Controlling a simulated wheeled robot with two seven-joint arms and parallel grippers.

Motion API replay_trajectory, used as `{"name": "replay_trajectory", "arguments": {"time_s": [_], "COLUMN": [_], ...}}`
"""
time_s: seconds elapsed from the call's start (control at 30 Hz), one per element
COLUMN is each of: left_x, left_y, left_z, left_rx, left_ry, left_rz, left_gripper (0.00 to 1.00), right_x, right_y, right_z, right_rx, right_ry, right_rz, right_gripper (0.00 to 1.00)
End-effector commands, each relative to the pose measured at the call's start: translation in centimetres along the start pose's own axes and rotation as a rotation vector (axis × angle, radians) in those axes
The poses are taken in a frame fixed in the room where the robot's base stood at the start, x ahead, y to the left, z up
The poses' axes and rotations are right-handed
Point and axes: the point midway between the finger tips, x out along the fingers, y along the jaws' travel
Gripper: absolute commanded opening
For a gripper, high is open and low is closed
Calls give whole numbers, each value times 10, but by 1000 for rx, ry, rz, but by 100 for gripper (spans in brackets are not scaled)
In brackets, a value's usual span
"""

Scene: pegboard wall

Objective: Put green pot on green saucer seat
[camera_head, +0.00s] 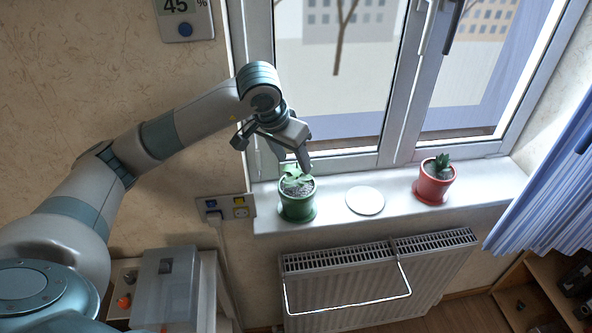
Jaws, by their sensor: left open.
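The green pot (297,206) holds a small leafy plant and stands upright at the left end of the white windowsill. A green rim shows around its base, and it looks like a green saucer (312,215) under the pot. My left gripper (291,162) is open, just above and behind the plant, with its fingers pointing down. One finger comes close to the leaves at the pot's right rear, and I cannot tell whether it touches. Nothing is held. My right gripper is not in view.
A white round disc (365,200) lies mid-sill, bare. A red pot (434,184) with a plant stands on a red saucer at right. The window (392,90) rises behind the sill; a radiator (375,280) hangs below. A blue curtain (550,180) hangs at right.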

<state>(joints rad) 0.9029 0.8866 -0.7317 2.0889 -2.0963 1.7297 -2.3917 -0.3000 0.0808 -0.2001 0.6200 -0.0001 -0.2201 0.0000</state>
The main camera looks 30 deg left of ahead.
Motion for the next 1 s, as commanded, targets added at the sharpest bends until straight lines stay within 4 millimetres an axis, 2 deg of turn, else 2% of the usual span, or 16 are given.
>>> {"name": "replay_trajectory", "arguments": {"time_s": [0.03,0.2,0.4,0.6,1.0], "left_x": [-8,-36,-57,-64,-64], "left_y": [0,0,0,0,0], "left_z": [0,0,0,1,0], "left_rx": [2,1,0,0,0], "left_ry": [5,5,1,-1,-1], "left_rz": [-2,-2,-1,0,0], "left_gripper": [49,49,49,49,49], "right_x": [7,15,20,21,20], "right_y": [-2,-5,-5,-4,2], "right_z": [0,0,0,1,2], "right_rx": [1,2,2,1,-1], "right_ry": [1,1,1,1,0], "right_rz": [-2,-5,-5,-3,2], "right_gripper": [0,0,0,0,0]}}
